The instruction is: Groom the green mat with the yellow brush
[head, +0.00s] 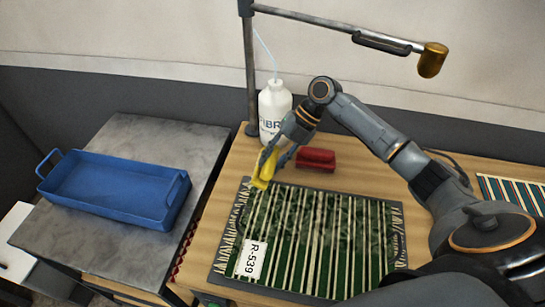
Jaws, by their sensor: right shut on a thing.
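The green mat (320,236) with pale stripes and fringed ends lies flat on a dark backing on the wooden table. A white tag reading R-539 (251,259) lies at its lower left. My right gripper (270,160) is shut on the yellow brush (264,169) at the mat's upper left corner. The brush is tilted, its lower end at the mat's top edge; I cannot tell whether it touches. My left gripper is not in view.
A white bottle (274,106) with a straw stands behind the gripper. A red block-like object (316,159) lies behind the mat. A blue tray (112,189) sits on a grey table (150,138) at left. A lamp arm (330,30) hangs above. A striped piece (515,193) lies far right.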

